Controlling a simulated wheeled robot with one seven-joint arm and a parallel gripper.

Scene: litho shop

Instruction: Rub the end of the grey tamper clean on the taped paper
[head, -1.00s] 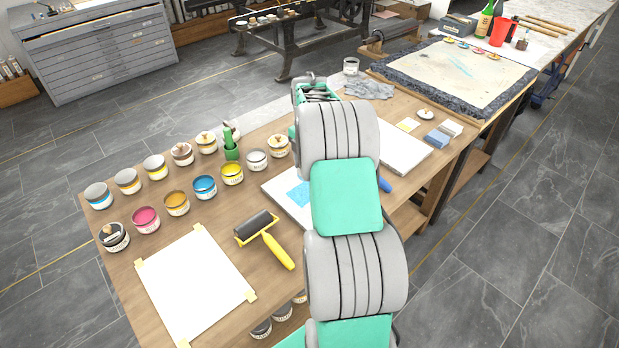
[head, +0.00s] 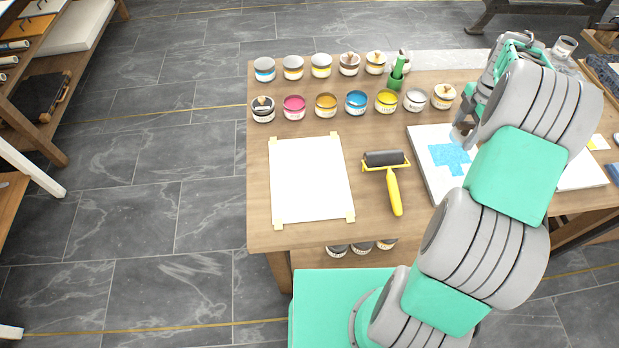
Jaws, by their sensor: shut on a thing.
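The blank white paper (head: 311,180) lies flat on the wooden table, held by pieces of tan tape at its corners. My gripper (head: 466,125) is at the right, above the upper edge of a white slab (head: 428,182) with a blue inked patch (head: 449,158). It is shut on a small grey thing, which looks like the grey tamper (head: 461,135). The tamper is small and partly hidden by the gripper, so the state of its end cannot be made out. The gripper is well to the right of the paper.
A black roller (head: 384,158) with a yellow handle lies between paper and slab. Two rows of ink tins, including a magenta one (head: 294,107), stand behind the paper. The space above the paper is clear.

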